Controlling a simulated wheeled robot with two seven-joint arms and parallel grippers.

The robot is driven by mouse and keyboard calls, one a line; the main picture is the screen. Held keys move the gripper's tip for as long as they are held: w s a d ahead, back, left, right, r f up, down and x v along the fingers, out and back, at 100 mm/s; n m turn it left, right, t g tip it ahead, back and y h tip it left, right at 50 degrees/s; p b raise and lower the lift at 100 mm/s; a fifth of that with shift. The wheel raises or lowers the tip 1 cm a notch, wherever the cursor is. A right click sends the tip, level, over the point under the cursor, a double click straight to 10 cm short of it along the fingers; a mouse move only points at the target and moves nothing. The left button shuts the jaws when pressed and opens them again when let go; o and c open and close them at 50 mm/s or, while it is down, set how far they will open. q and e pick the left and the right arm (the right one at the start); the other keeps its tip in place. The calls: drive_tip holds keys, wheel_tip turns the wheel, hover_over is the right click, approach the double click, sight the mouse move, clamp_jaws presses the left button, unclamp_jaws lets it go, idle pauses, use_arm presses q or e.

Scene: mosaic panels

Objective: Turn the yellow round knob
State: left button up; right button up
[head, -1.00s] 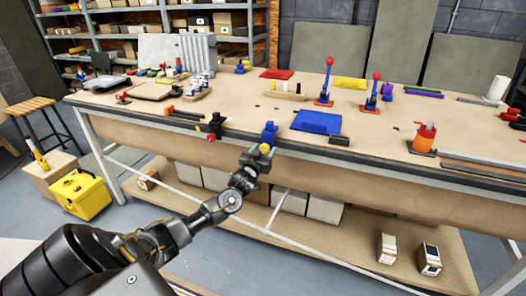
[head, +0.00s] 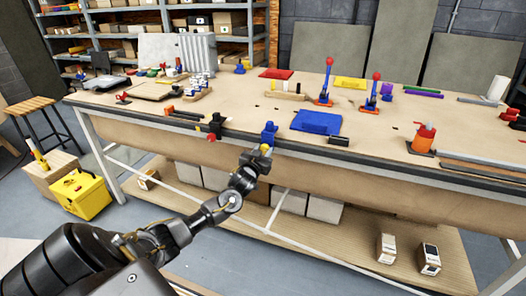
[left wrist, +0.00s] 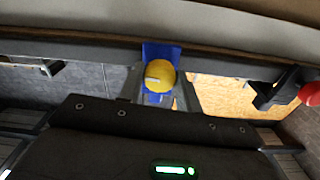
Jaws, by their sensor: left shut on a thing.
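The yellow round knob (head: 266,148) is on the front of a blue fixture (head: 269,130) at the table's front edge. In the left wrist view the knob (left wrist: 160,75) shows as a yellow disc with a pale mark, in front of the blue fixture (left wrist: 161,50). My left gripper (head: 258,155) is at the knob, with its fingers on both sides of it, shut on it. In the left wrist view the fingers (left wrist: 160,92) flank the knob. My right gripper is not in view.
A black fixture with a red knob (head: 212,137) sits on the edge to the left. Below is a lower shelf (head: 330,232) with boxes.

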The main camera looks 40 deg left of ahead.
use_arm(q)
drive_tip(key=m+p, duration=0.2)
drive_tip(key=m, duration=0.4)
drive_tip(key=shift+r, duration=0.1)
drive_tip(key=m+p, duration=0.1)
drive_tip(key=m, duration=0.4)
drive_tip(key=shift+m+p, duration=0.3)
drive_tip(key=shift+p, duration=0.05)
drive_tip(key=m+p, duration=0.1)
drive_tip(key=m, duration=0.4)
drive_tip(key=shift+p, duration=0.3)
drive_tip(key=m+p, duration=0.1)
drive_tip(key=m, duration=0.5)
drive_tip(key=shift+p, duration=0.3)
drive_tip(key=o, duration=1)
drive_tip(key=shift+s, duration=0.1)
drive_tip(key=b+v, duration=0.1)
drive_tip(key=v, duration=0.9)
drive_tip(key=shift+s, duration=0.3)
